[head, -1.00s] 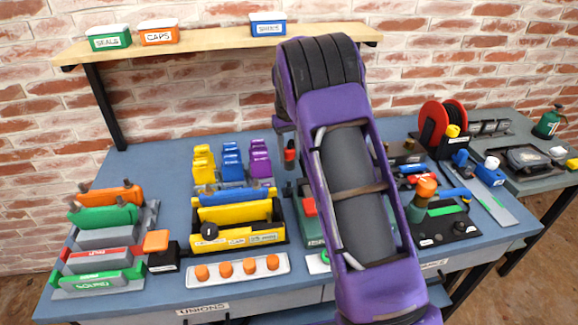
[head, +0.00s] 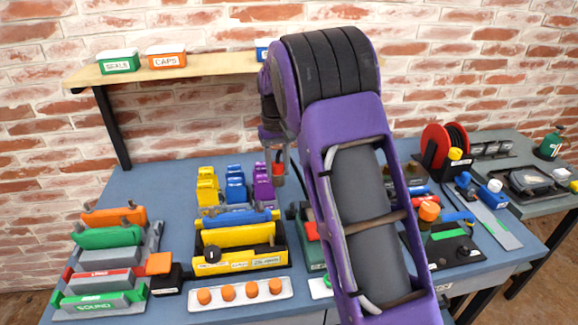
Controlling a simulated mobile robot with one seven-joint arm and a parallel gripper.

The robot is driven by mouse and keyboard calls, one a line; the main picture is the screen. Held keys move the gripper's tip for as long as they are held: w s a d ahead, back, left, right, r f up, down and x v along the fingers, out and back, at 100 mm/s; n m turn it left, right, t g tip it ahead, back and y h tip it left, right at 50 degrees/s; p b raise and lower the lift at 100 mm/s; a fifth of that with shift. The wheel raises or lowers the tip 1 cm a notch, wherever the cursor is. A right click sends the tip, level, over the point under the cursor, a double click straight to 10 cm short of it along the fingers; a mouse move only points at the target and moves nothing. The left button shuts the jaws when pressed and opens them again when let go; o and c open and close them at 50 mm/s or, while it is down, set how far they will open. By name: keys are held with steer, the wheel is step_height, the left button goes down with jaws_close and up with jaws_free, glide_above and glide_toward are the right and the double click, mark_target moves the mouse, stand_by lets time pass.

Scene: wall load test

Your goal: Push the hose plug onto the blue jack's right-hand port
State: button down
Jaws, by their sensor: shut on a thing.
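The blue jack (head: 240,217) is a flat blue plate standing in the yellow-fronted holder, behind a yellow plate. It has two small grey ports on its top edge, and the right-hand port (head: 261,207) is near its right end. My gripper (head: 278,158) points down from behind my purple arm. It is shut on the hose plug (head: 279,172), a small red piece with a dark lower part. The plug hangs above and slightly right of the right-hand port in the picture, apart from it. My arm hides part of the gripper, and the fingertips are small here.
Yellow, blue and purple blocks (head: 235,184) stand behind the jack. A holder with orange and green plates (head: 112,237) is at left. A strip with orange knobs (head: 240,294) lies in front. A red reel (head: 435,145) stands at right. A green-fronted unit (head: 312,255) is partly behind my arm.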

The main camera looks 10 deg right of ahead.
step_height(320, 180, up, 4)
glide_above(259, 202)
step_height(259, 202, down, 4)
steer(key=shift+w+r+b, duration=0.1)
steer(key=shift+r+b, duration=0.15)
steer(key=shift+b, duration=0.6)
steer(key=shift+f, duration=0.65)
steer(key=shift+f+b, duration=0.25)
steer(key=shift+b, duration=0.1)
steer(key=shift+f+b, duration=0.45)
steer(key=shift+f, duration=0.4)
steer(key=shift+f, duration=0.15)
steer(key=shift+c, duration=0.2)
jaws_free()
